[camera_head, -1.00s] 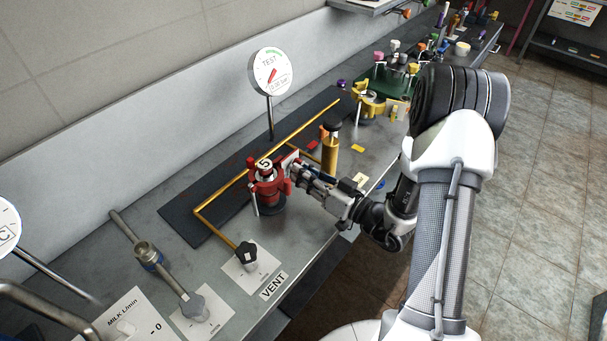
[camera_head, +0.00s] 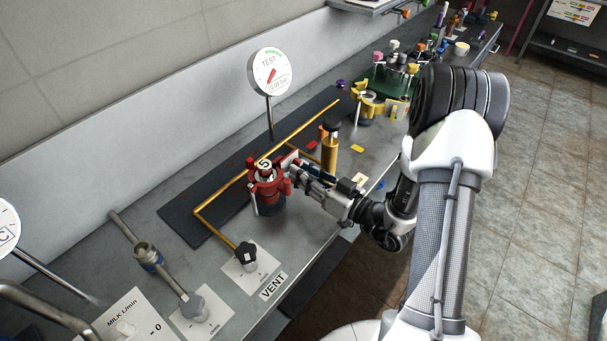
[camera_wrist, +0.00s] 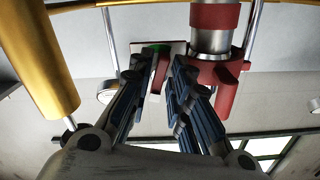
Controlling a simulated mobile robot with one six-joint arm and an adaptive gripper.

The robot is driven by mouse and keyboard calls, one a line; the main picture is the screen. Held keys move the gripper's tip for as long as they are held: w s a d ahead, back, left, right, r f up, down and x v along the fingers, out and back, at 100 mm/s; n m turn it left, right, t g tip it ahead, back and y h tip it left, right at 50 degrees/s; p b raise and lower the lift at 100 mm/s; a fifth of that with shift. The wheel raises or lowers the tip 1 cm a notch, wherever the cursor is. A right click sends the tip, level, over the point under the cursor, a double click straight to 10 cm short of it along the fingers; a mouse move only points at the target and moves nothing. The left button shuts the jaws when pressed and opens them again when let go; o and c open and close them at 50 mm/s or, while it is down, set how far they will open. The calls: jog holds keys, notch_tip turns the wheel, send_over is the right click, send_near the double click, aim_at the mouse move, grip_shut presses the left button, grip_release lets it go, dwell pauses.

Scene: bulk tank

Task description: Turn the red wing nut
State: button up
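The red wing nut assembly (camera_head: 264,183) stands upright on the bench, with a white tag marked 5 on top. In the wrist view its red collar and lugs (camera_wrist: 215,72) are around a silver cylinder, right of the fingertips. My gripper (camera_head: 293,168) is close to its right side in the head view. In the wrist view the two blue-grey fingers (camera_wrist: 158,62) have a gap between their tips. A reddish part and a pale plate with a green mark show in or behind that gap. Whether the fingers touch the red part I cannot tell.
A brass cylinder with a black knob (camera_head: 330,150) stands right of the gripper, and a yellow pipe (camera_head: 225,198) runs around the red assembly. A TEST gauge (camera_head: 271,72) rises behind. A black knob (camera_head: 246,252) stands in front, near the VENT label (camera_head: 273,285).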

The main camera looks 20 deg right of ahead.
jog(key=shift+o, duration=1)
jog(key=v, duration=1.2)
